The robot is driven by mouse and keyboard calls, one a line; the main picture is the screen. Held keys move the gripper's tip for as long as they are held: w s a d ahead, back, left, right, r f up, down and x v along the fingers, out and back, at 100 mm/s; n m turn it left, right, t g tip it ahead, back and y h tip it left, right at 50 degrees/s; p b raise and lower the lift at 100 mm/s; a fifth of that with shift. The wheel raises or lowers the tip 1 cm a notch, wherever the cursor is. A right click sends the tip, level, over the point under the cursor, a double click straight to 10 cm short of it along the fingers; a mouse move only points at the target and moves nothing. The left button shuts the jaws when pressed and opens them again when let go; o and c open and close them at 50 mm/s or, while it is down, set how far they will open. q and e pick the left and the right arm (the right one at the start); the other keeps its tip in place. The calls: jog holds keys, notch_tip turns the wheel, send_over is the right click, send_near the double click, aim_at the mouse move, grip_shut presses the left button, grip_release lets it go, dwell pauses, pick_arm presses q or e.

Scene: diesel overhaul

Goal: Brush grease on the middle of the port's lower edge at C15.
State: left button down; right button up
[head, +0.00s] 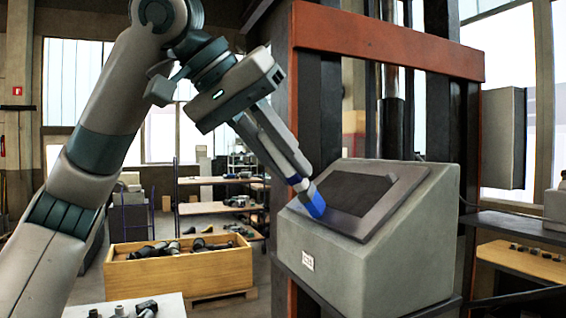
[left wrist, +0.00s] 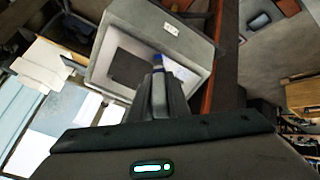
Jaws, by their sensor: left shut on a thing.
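A grey box with a sloped top (head: 375,255) carries a dark port (head: 352,193) in a flat grey frame. A small white label (head: 307,260) is on its front; its text is too small to read surely. My left gripper (head: 296,172) is shut on a brush with a blue end (head: 316,204). The blue end is at the left part of the frame's lower edge; I cannot tell whether it touches. In the left wrist view the box (left wrist: 190,42), the label (left wrist: 170,28) and the blue end (left wrist: 157,59) show beyond the gripper (left wrist: 158,85). My right gripper is out of view.
A red-orange press frame (head: 390,42) with dark columns stands around and behind the box. A wooden crate (head: 180,272) with dark parts stands on the left, and shelves (head: 215,181) are behind it. A pale surface with small parts (head: 170,306) is at the lower left.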

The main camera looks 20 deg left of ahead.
pick_arm(q)
jog(key=shift+s+d, duration=0.7)
jog(key=shift+d, duration=0.15)
jog(key=shift+s+d+b, duration=0.45)
jog(key=shift+s+d, duration=0.65)
jog(key=shift+d, duration=0.15)
jog(key=shift+s+d+b, duration=0.35)
jog(key=shift+s+d, duration=0.75)
jog(key=shift+d, duration=0.15)
jog(key=shift+w+a, duration=0.1)
jog(key=shift+a, duration=0.05)
